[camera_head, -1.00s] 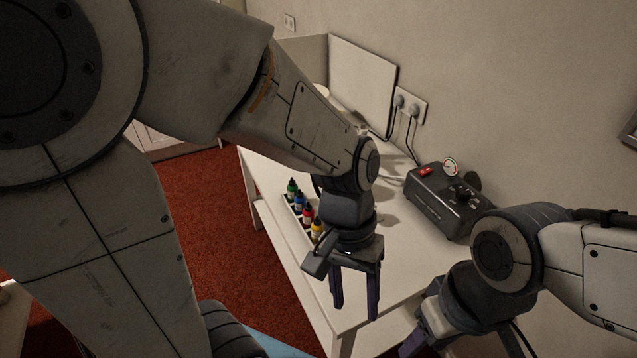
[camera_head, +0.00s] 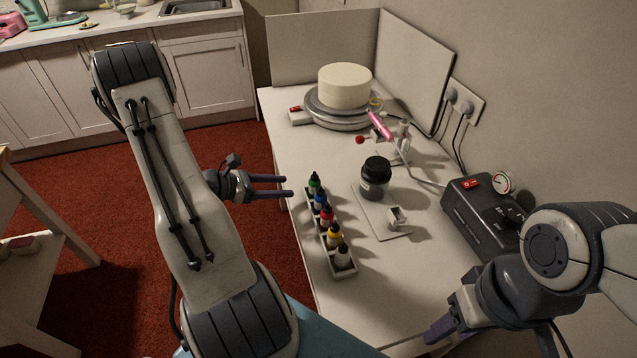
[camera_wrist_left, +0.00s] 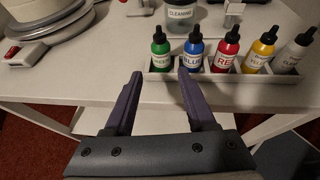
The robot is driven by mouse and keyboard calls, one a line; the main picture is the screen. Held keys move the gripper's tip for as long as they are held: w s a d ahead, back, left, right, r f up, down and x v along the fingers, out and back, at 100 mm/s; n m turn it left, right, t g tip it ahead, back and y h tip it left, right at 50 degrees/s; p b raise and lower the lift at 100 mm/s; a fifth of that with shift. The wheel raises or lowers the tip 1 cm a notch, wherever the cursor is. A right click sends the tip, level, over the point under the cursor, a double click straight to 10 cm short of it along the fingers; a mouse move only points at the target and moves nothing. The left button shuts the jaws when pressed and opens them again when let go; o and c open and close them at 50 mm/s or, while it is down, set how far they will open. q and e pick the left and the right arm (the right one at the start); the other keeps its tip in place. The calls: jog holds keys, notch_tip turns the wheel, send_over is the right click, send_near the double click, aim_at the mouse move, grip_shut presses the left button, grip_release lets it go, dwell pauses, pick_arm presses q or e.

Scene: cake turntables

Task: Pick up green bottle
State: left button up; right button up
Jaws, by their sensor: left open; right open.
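The green bottle (camera_head: 315,183) has a black dropper cap and stands upright at the far end of a white rack (camera_head: 344,271) on the table. In the left wrist view the green bottle (camera_wrist_left: 161,54) stands ahead of my fingers, at the left end of the row. My left gripper (camera_head: 288,187) is open and empty, left of the green bottle at the table's edge, its fingers pointing toward it with a gap between. My right gripper (camera_head: 432,335) is at the lower right near the table's front; it holds nothing that I can see.
Blue (camera_head: 320,201), red (camera_head: 326,216), yellow (camera_head: 334,236) and clear (camera_head: 343,255) bottles share the rack. A dark jar (camera_head: 376,178), a cake on a turntable (camera_head: 340,117), an airbrush (camera_head: 381,125) and a compressor (camera_head: 478,212) stand beyond. Red floor lies left of the table.

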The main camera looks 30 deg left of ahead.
aim_at(315, 186)
pick_arm(q)
jog(key=x, duration=0.5)
jog(key=shift+p, duration=0.3)
jog(key=p+x, duration=0.1)
jog(key=x, duration=0.4)
jog(key=shift+d+r, duration=0.15)
jog(key=shift+w, duration=0.15)
jog(key=shift+d, duration=0.1)
jog(key=c, duration=0.6)
